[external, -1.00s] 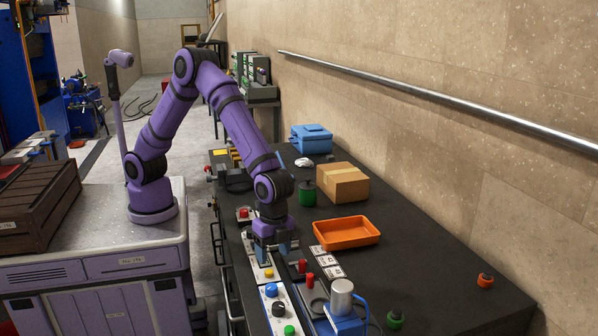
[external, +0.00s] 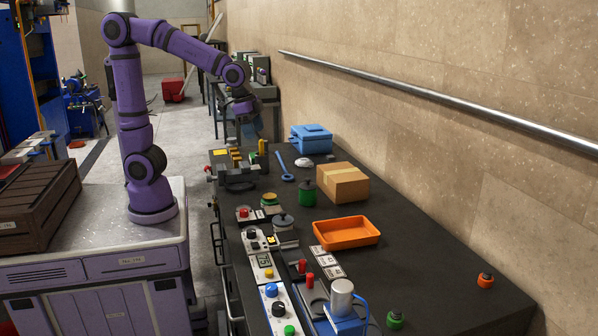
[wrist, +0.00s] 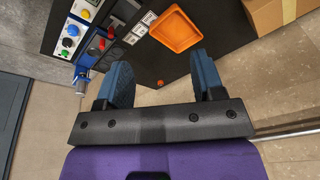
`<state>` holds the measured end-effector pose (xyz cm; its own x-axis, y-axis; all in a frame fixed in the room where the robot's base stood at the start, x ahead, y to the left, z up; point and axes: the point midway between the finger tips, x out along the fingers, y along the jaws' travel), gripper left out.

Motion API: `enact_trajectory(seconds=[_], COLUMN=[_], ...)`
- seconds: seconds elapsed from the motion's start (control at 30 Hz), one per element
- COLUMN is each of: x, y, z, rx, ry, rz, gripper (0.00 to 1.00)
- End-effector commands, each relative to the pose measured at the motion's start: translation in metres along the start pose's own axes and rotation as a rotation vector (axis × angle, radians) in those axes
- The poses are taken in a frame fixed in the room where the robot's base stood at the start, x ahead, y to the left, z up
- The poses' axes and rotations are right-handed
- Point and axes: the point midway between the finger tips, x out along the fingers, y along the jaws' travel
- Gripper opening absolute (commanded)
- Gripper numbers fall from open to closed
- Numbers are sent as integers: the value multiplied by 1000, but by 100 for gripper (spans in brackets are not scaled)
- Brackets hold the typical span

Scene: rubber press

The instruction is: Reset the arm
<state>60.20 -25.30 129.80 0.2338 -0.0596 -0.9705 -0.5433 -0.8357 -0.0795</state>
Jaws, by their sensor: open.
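My purple arm stands raised on its white cart in the external view, with the forearm reaching right. My gripper (external: 249,132) hangs in the air near the far left end of the black bench (external: 430,260), above its surface. In the wrist view my gripper (wrist: 160,82) shows two blue fingers spread wide apart with nothing between them. The bench lies well beyond the fingertips there.
The bench holds an orange tray (external: 346,233), a cardboard box (external: 343,182), a blue toolbox (external: 311,138), a green canister (external: 307,194), a blue wrench (external: 285,167) and a button panel (external: 283,310). The wall with a metal rail (external: 430,97) runs along the right.

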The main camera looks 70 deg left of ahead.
Motion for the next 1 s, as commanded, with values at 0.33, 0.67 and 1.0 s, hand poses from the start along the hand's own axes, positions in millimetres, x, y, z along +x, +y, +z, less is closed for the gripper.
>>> enact_trajectory(seconds=[0.33, 0.67, 1.0], x=[-52, -69, -68], y=[-54, -65, -62], z=[110, 205, 236], rx=[-269, -494, -569], ry=[89, 172, 201], rz=[-66, -113, -125], gripper=[62, 62, 62])
